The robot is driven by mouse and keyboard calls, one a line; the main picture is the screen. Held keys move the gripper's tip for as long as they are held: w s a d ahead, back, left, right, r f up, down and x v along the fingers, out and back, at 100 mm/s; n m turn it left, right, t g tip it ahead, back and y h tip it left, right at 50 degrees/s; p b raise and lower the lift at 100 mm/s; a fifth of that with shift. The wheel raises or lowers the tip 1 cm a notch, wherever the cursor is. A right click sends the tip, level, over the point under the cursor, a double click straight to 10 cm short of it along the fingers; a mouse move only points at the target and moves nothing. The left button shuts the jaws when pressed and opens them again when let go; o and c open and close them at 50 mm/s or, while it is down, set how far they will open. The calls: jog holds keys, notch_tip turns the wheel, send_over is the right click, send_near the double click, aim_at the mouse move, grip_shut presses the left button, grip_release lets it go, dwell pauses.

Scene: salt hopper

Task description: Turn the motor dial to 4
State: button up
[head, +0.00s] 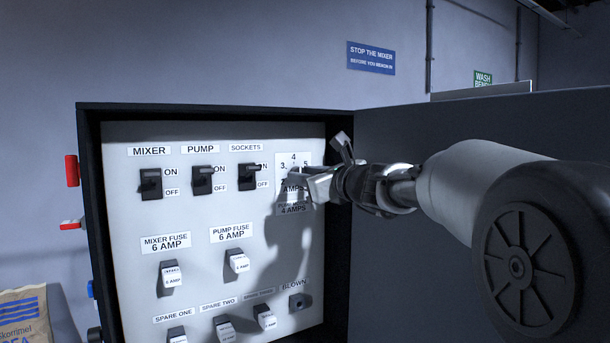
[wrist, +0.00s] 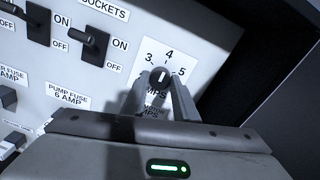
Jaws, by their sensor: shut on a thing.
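The motor dial (wrist: 160,77) is a small dark round knob on a white scale plate (wrist: 184,52). In the wrist view the numbers 3, 4 and 5 show around its top, with the 4 above the knob. A pale mark on the knob points up, roughly toward the 4; its exact angle is hard to tell. My gripper (wrist: 160,88) has one finger on each side of the dial and is shut on it. The fingers hide the lower part of the scale. In the head view my gripper (head: 318,184) covers the dial.
The grey panel (head: 125,228) carries the mixer (head: 150,184), pump (head: 202,180) and sockets (head: 249,176) switches left of the dial. Fuses, including the mixer fuse (head: 171,276) and pump fuse (head: 237,262), sit below. The cabinet's open door (head: 400,135) stands close on the right.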

jog(key=o, duration=1.1)
jog(key=shift+c, duration=0.2)
jog(key=v, duration=0.7)
jog(key=shift+s+d, duration=0.2)
